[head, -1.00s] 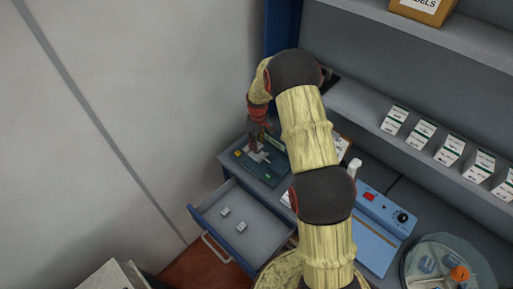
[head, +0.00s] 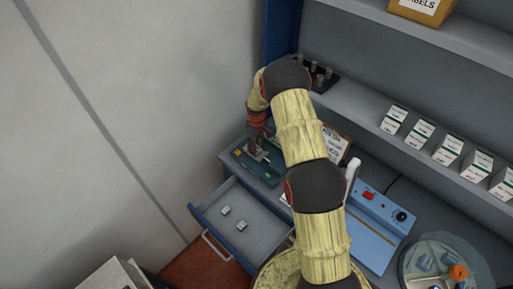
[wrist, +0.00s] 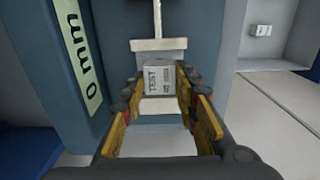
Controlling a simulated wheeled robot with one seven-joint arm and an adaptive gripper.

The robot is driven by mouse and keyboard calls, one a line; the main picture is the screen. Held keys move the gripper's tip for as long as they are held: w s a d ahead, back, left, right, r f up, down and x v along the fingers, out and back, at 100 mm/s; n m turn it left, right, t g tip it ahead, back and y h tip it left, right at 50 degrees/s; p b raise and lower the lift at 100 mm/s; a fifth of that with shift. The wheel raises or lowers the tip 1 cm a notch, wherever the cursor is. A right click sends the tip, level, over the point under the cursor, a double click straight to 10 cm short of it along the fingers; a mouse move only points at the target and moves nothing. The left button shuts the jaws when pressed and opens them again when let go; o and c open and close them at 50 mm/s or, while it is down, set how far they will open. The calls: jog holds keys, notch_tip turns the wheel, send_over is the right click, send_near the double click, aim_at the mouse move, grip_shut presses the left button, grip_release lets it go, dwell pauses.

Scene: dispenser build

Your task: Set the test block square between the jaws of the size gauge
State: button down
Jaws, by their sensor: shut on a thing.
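The test block (wrist: 159,80) is a small light grey block with printed "TEST" lettering. In the wrist view it sits between my fingers, in line with the gap between the size gauge's pale far jaw (wrist: 158,44) and near jaw (wrist: 160,106). Whether it touches either jaw, I cannot tell. My gripper (wrist: 160,86) is shut on the block, with yellow pads at its left and right sides. In the head view my gripper (head: 258,139) is over the size gauge (head: 266,174), a dark plate on the counter; the block is not clear there.
An open drawer (head: 250,236) holding two small pale blocks (head: 233,217) is below the gauge. A blue device (head: 375,225) and a round tray (head: 410,270) stand to the right. Several cartons (head: 447,150) and a dark peg rack (head: 322,82) occupy the shelf.

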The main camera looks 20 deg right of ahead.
jog(key=c, duration=1.4)
grip_release()
jog(key=shift+r, duration=0.1)
jog(key=s+a+r+t+b, duration=0.1)
jog(key=s+a+r, duration=0.1)
jog(key=r, duration=1.1)
jog(key=s+a+r, duration=0.2)
jog(key=s+r, duration=0.1)
jog(key=r, duration=0.9)
jog(key=s+a+r+m+t, duration=0.2)
jog(key=s+a+r, duration=0.2)
jog(key=s+r, duration=0.7)
jog(key=s+a+r+t, duration=0.1)
jog(key=s+a+r, duration=0.1)
jog(key=s, duration=0.5)
jog(key=s+a+r+m, duration=0.1)
jog(key=s+r, duration=0.1)
jog(key=s, duration=0.5)
jog(key=s+a+r+m+t, duration=0.1)
jog(key=s+a+r, duration=0.1)
jog(key=s, duration=0.6)
jog(key=shift+s+a+r+t, duration=0.1)
jog(key=shift+a+r+t, duration=0.15)
jog(key=shift+a+t, duration=0.1)
